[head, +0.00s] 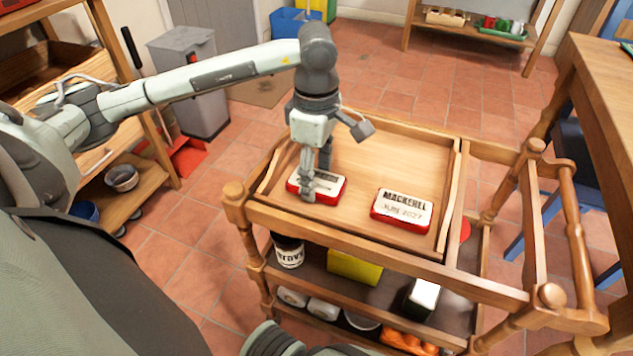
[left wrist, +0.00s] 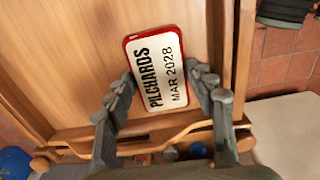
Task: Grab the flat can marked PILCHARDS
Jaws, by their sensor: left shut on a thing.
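The flat PILCHARDS can (head: 332,186) is red with a white top and lies on the left part of the wooden trolley's top tray (head: 385,150). In the left wrist view its label on the can (left wrist: 157,70) reads PILCHARDS, MAR 2028. My left gripper (head: 309,188) comes down from above and is shut on this can; in the left wrist view its fingers (left wrist: 163,82) sit on either side of the can's nearer part. The fingers hide part of the label in the head view. My right gripper does not show.
A similar MACKEREL can (head: 402,208) lies to the right on the same tray, apart from the held can. The tray has raised wooden edges. The lower shelf holds a dark jar (head: 289,251), a yellow box (head: 354,267) and other goods. A grey bin (head: 190,80) stands behind at left.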

